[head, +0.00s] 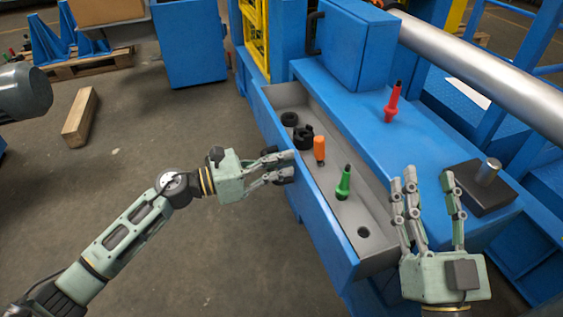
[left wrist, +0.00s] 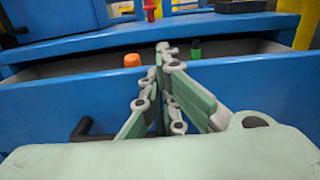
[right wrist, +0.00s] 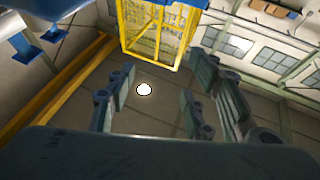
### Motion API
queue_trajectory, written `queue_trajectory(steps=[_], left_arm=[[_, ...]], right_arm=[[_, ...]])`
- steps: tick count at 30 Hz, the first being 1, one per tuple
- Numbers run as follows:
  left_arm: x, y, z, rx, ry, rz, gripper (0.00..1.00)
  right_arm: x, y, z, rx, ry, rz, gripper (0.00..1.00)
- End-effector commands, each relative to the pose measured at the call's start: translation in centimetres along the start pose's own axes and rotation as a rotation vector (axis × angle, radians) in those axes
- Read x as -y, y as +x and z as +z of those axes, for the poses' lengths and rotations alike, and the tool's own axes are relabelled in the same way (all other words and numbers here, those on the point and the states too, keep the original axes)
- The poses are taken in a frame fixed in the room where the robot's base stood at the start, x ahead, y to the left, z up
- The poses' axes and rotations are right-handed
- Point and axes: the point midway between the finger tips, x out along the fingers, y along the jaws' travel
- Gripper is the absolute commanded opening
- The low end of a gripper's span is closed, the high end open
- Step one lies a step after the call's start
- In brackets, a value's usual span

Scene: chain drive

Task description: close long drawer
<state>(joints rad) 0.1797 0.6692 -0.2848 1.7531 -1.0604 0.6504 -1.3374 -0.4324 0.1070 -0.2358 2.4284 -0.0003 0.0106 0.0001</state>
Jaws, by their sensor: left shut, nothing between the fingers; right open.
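The long blue drawer (head: 313,215) is pulled out from the blue bench and its grey inside is visible. It holds a green-handled tool (head: 344,183), an orange-handled piece (head: 319,149) and dark round parts (head: 303,137). My left gripper (head: 288,167) is shut and empty at the drawer's outer front side. In the left wrist view its fingers (left wrist: 167,55) are before the blue drawer front (left wrist: 235,95), and a dark handle (left wrist: 88,130) shows at left. I cannot tell whether the fingers touch the front. My right gripper (head: 430,190) is open and empty, fingers up, near the drawer's near end.
A red-handled tool (head: 392,101) and a dark block with a metal peg (head: 480,187) are on the blue bench top (head: 352,105). A long metal roller (head: 480,75) runs behind. A wooden beam (head: 80,117) lies on the floor at left. The floor before the drawer is clear.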

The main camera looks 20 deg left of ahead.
Motion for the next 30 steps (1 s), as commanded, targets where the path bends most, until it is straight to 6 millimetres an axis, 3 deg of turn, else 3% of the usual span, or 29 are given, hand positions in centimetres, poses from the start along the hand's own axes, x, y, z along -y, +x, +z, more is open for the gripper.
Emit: queue_trajectory(steps=[5, 12, 16, 21, 30], left_arm=[[-0.1, 2.4, 0.2, 0.005, -0.001, -0.001, 0.00], [0.0, 9.3, 0.2, 0.005, 0.000, -0.001, 0.00], [-0.1, 12.1, 0.1, 0.003, -0.001, 0.000, 0.00], [0.0, 13.5, 0.0, 0.001, 0.000, 0.000, 0.00], [0.0, 13.6, 0.2, 0.003, 0.001, 0.001, 0.00]], right_arm=[[0.0, 0.0, 0.2, 0.011, 0.000, 0.000, 0.48], [-0.1, 0.0, 0.6, 0.027, -0.001, 0.001, 0.48], [-0.1, -0.1, 0.0, -0.006, -0.001, 0.001, 0.48], [0.0, -0.1, -0.9, -0.047, 0.000, 0.000, 0.48], [0.2, 0.0, -1.0, -0.050, 0.004, -0.003, 0.48]])
